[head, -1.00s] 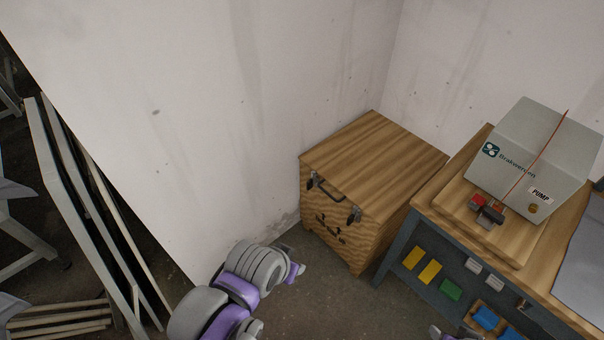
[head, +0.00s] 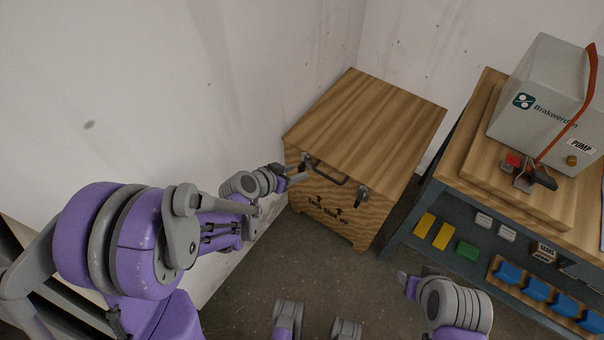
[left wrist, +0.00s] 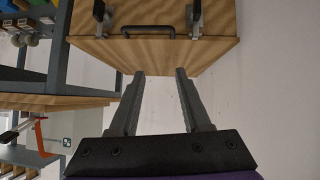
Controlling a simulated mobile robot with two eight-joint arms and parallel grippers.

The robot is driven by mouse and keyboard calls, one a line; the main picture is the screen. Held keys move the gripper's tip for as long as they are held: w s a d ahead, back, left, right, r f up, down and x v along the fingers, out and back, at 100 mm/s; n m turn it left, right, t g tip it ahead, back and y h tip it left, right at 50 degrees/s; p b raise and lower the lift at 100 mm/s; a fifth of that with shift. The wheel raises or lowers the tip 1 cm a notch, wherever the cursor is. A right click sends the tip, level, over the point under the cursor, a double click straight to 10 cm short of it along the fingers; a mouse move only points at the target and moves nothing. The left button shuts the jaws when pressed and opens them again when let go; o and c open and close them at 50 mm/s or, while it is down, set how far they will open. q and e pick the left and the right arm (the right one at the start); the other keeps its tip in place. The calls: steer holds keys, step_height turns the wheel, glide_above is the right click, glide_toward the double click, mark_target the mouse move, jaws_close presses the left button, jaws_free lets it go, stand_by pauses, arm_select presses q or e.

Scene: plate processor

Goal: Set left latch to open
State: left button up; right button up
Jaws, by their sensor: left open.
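The wooden crate (head: 365,120) stands by the wall, with a dark handle (head: 328,172) and a latch on each side of it. The left latch (head: 304,161) is partly hidden near my left gripper (head: 291,174); whether they touch is unclear. The right latch (head: 361,197) is in plain view. In the left wrist view, the crate appears turned over, with the left latch (left wrist: 194,18) at upper right. My left gripper (left wrist: 160,74) is open there, with nothing between its fingers. My right gripper (head: 404,281) is low, away from the crate; its jaws are unclear.
A workbench (head: 462,183) stands right of the crate, bearing a grey pump box (head: 535,105) and several coloured blocks on a lower shelf. The wall (head: 190,80) is close on the left. Bare floor (head: 300,262) lies in front of the crate.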

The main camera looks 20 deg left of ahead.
arm_select(q)
steer(key=w+a+f+t+b, duration=0.2)
steer(key=w+a+f, duration=0.15)
steer(key=f, duration=0.45)
steer(key=t+b, duration=0.1)
steer(key=b, duration=0.1)
glide_toward(299, 168)
steer(key=shift+m, duration=0.3)
steer(key=b+x, duration=0.1)
steer(key=x, duration=1)
steer(key=shift+w+f, duration=0.15)
steer(key=shift+f, duration=0.05)
arm_select(e)
step_height(299, 168, down, 7)
steer(key=shift+w+a, duration=0.15)
steer(key=shift+a, duration=0.15)
steer(key=shift+r, duration=0.1)
arm_select(q)
jaws_close()
